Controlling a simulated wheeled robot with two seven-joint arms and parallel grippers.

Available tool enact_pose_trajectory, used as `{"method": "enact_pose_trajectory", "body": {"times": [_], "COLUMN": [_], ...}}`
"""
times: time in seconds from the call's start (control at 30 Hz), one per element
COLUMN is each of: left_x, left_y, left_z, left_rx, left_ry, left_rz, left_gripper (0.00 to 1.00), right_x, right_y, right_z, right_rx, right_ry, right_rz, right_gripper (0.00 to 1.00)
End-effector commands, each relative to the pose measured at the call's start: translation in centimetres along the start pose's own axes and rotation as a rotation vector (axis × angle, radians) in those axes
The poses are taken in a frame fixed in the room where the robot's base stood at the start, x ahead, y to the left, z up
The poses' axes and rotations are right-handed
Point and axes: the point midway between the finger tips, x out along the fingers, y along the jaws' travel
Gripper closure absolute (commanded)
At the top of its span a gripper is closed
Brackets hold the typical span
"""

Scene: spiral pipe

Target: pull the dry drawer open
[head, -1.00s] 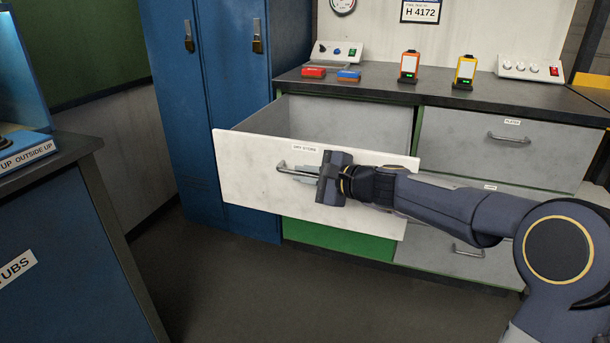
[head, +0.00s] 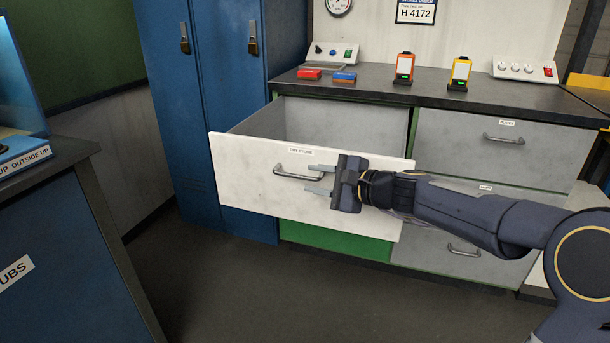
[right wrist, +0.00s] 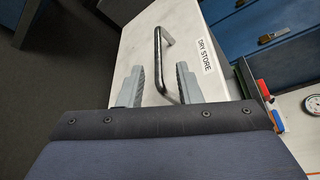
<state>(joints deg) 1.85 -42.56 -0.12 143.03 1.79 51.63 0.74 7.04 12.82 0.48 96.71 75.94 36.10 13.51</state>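The dry drawer (head: 255,181), with a pale front and a small label, stands pulled well out of the green-framed cabinet. Its metal bar handle (head: 297,175) is on the front; the label reads "DRY STORE" in the right wrist view (right wrist: 204,56). My right gripper (head: 318,179) is open just in front of the handle, its two grey fingers pointing at it. In the right wrist view the handle (right wrist: 160,60) lies ahead of and partly between the spread fingers, not gripped. My left gripper is not in view.
Closed grey drawers (head: 490,148) are to the right. Blue lockers (head: 225,100) stand behind left, and a blue cabinet (head: 50,245) is at left front. The floor between is clear.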

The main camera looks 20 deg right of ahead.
Motion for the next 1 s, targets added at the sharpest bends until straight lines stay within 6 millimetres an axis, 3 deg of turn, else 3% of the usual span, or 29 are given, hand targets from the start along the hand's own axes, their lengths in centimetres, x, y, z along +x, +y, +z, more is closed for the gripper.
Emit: {"method": "enact_pose_trajectory", "body": {"times": [0.1,0.23,0.77,0.87,0.97,1.0], "left_x": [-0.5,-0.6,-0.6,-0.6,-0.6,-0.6], "left_y": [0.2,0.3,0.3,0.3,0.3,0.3], "left_z": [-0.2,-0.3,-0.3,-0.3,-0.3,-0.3], "left_rx": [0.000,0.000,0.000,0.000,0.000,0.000], "left_ry": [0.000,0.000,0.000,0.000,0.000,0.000], "left_rz": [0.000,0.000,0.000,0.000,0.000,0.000], "left_gripper": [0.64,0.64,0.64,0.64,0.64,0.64], "right_x": [-1.9,-3.0,-3.4,-4.8,-7.8,-9.4], "right_y": [-0.1,0.0,0.2,1.3,4.5,6.4], "right_z": [0.1,0.0,0.3,1.8,4.8,6.0], "right_rx": [0.001,0.001,-0.011,-0.092,-0.272,-0.368], "right_ry": [0.002,0.001,-0.002,-0.011,-0.029,-0.036], "right_rz": [0.000,0.000,0.006,0.047,0.147,0.201], "right_gripper": [0.68,0.68,0.68,0.68,0.68,0.68]}}
